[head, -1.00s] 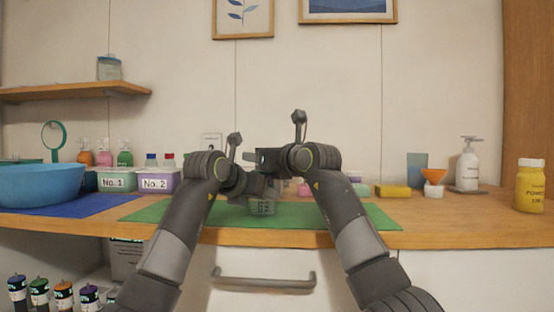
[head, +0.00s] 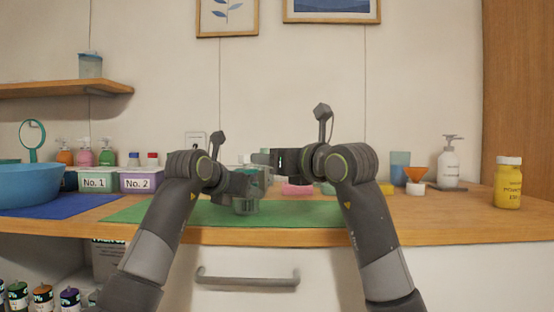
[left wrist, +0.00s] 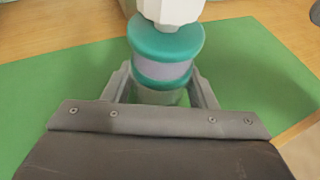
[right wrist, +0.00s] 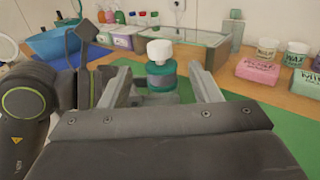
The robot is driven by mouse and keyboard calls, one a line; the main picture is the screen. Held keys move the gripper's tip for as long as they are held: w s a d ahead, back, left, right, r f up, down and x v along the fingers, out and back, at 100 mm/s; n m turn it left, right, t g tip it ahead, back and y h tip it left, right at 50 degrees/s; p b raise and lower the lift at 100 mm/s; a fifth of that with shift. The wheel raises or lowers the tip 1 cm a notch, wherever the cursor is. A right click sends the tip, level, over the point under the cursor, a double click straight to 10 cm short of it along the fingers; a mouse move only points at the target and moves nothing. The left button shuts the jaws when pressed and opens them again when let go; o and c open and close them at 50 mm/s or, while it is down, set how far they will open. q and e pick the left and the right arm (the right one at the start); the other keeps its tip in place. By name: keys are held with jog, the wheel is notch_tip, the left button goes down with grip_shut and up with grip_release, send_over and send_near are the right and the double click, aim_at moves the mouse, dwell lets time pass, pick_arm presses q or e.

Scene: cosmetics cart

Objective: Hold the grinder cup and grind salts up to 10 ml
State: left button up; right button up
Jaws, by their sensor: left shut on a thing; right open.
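The grinder (left wrist: 162,62) has a white knob on top, teal bands and a clear cup below. It stands upright above the green mat (left wrist: 50,85). My left gripper (left wrist: 165,95) is shut on the grinder cup, with one finger on each side. In the right wrist view the grinder (right wrist: 161,72) appears beyond and between the fingers of my right gripper (right wrist: 163,88), which is open and empty. In the head view the cup (head: 246,205) hangs below my left gripper, and the arms hide most of the grinder. No salt level is readable.
A blue bowl (head: 30,183) and boxes No. 1 (head: 94,181) and No. 2 (head: 141,180) stand at left. Pink (right wrist: 257,72) and green soap boxes and small jars lie at right. A glass-sided case (right wrist: 185,47) stands behind the grinder.

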aim_at(242, 155)
jog(key=shift+s+d, duration=0.2)
jog(key=shift+s, duration=0.1)
jog(key=shift+w+a, duration=0.1)
jog(key=shift+x, duration=6.8)
jog(key=shift+a, duration=0.1)
jog(key=shift+f, duration=0.1)
jog(key=c, duration=1)
